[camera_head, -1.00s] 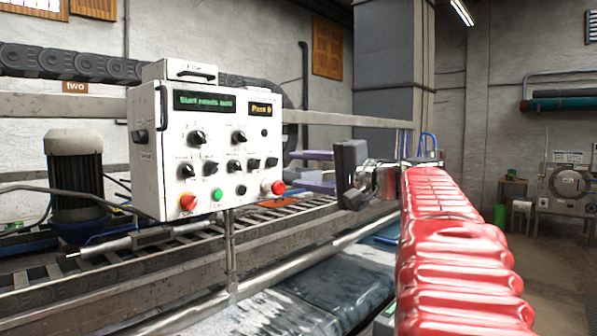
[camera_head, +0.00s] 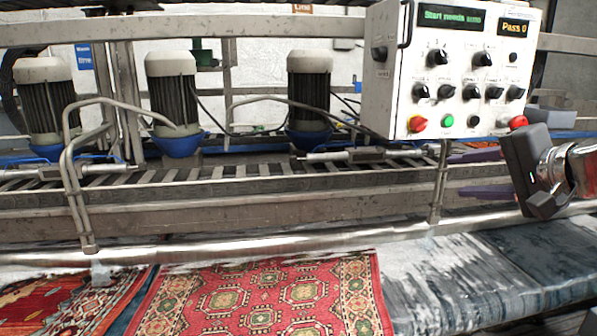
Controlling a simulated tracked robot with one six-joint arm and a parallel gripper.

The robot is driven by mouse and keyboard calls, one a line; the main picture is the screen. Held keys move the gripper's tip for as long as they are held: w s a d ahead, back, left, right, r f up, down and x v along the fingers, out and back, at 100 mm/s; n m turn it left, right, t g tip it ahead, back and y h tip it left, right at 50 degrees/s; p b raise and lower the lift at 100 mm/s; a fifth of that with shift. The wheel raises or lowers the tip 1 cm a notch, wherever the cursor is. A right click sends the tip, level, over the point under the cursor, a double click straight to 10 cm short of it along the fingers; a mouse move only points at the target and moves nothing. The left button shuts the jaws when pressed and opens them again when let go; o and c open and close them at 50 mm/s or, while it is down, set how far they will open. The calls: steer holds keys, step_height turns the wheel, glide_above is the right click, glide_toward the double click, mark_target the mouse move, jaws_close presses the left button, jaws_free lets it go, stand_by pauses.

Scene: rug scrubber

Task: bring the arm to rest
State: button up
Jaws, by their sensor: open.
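My gripper (camera_head: 466,174) is at the right of the head view, pointing left. Its two purple fingers are spread apart with nothing between them. Its dark wrist block and a piece of my arm show at the right edge; the rest of the arm is out of view. The fingers appear just below the white control box (camera_head: 383,95), in front of the metal rail. I cannot tell how far they are from it.
The control box has knobs, red and green buttons and lit displays. Several grey motors (camera_head: 173,95) stand behind the slatted conveyor (camera_head: 110,185). A red patterned rug (camera_head: 265,295) and foamy blue-grey rugs (camera_head: 540,262) lie in front, below a metal pipe (camera_head: 330,237).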

steer(key=s+a+f+n+g, duration=0.3)
steer(key=s+a+f, duration=0.1)
steer(key=a+f, duration=0.45)
steer(key=s+a+f+n+g+h, duration=0.2)
steer(key=s+a+f+n, duration=0.2)
steer(key=s+f, duration=0.4)
steer(key=s+a+f+n+g+h, duration=0.2)
steer(key=s+f, duration=0.5)
steer(key=f, duration=0.4)
steer(key=shift+s+a+f+n, duration=0.15)
steer(key=shift+s+a+n, duration=0.2)
steer(key=shift+a+n, duration=0.7)
steer(key=shift+d, duration=0.2)
steer(key=shift+c, duration=1.1)
steer(key=shift+a, duration=0.1)
